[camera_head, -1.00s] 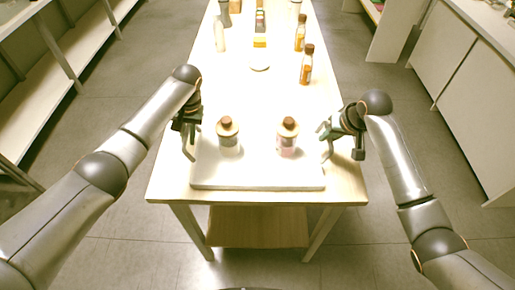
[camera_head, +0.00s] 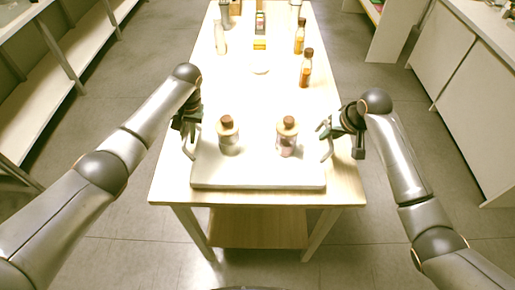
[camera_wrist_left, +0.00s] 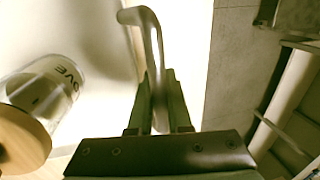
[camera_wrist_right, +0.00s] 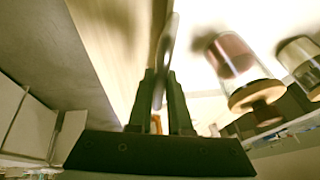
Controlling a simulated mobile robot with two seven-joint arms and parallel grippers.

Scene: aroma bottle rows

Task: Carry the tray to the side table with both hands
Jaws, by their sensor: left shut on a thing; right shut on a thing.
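The white tray (camera_head: 258,186) is at the near end of the long pale table in the head view. Two corked glass bottles stand upright on it, the left bottle (camera_head: 229,142) and the right bottle (camera_head: 287,140). My left gripper (camera_head: 190,140) is shut on the tray's left handle, a curved metal bar (camera_wrist_left: 150,45) that shows between its fingers in the left wrist view. My right gripper (camera_head: 328,140) is shut on the tray's right handle, whose bar (camera_wrist_right: 163,60) shows in the right wrist view. I cannot tell whether the tray touches the table.
Shelving (camera_head: 50,80) stands at the left, white cabinets (camera_head: 465,90) at the right. Grey floor is clear on both sides.

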